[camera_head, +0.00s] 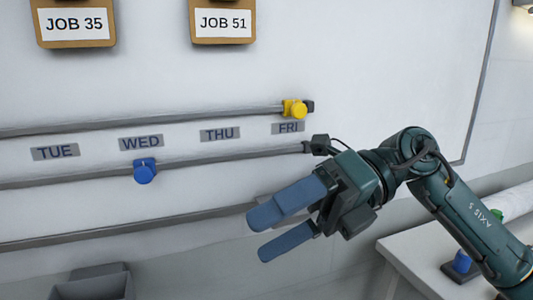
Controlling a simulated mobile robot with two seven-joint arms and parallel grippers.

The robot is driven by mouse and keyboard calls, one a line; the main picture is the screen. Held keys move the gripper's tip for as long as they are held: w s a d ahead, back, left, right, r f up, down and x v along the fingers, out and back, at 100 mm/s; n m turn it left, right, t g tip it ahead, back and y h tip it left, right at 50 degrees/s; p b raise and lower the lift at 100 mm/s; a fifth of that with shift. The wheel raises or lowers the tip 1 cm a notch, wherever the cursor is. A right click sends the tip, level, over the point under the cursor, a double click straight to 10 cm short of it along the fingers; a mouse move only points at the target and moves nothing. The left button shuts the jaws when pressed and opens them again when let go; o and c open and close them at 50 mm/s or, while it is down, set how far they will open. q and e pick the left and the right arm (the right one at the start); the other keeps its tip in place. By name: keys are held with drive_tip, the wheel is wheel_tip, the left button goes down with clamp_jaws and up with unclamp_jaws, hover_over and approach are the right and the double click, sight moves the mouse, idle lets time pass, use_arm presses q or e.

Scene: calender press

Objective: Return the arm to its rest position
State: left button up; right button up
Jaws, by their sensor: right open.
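My right arm (468,208) comes in from the lower right, dark green. My right gripper (258,234) has blue fingers spread apart with nothing between them. It stands in front of the white board (400,60), over the right part of the lowest rail. A yellow slider (295,109) sits at the right end of the top rail, above the FRI label. A blue slider (145,171) sits on the middle rail below the WED label. My left gripper is not in view.
Grey rails (80,123) run across the board. Tags JOB 35 (75,24) and JOB 51 (223,22) hang above. A pale table (410,262) at lower right bears a blue knob (462,262) and a white roll. A grey bin (92,285) stands at lower left.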

drive_tip(key=w+d+f+m+t+y+p, duration=0.1)
drive_tip(key=w+m+t+y, duration=0.2)
drive_tip(key=m+t+y, duration=0.4)
drive_tip(key=w+f+m+t+y+p, duration=0.1)
drive_tip(key=w+f+m+t+y, duration=0.25)
drive_tip(key=m, duration=0.55)
drive_tip(key=w+d+f+m+t+h, duration=0.2)
drive_tip(key=d+f+m+t+h, duration=0.1)
drive_tip(key=f+m+t+h, duration=0.5)
drive_tip(key=w+d+f+m+t+h, duration=0.2)
drive_tip(key=d+f+m+t+h, duration=0.15)
drive_tip(key=m+t, duration=0.45)
drive_tip(key=s+d+f+m+g+h, duration=0.1)
drive_tip(key=s+f+m+g+h, duration=0.2)
drive_tip(key=f, duration=0.5)
drive_tip(key=s+d+f+m+g+h+p, duration=0.1)
drive_tip(key=s+d+f+m+g+h, duration=0.1)
drive_tip(key=s+f, duration=0.5)
drive_tip(key=s+d+f+m+g+h, duration=0.2)
drive_tip(key=s+f+m+g, duration=0.3)
drive_tip(key=f, duration=0.5)
drive_tip(key=shift+s+d+f+m+h+p, duration=0.25)
drive_tip(key=shift+s+f+m+h+p, duration=0.15)
drive_tip(key=shift+m+h, duration=0.45)
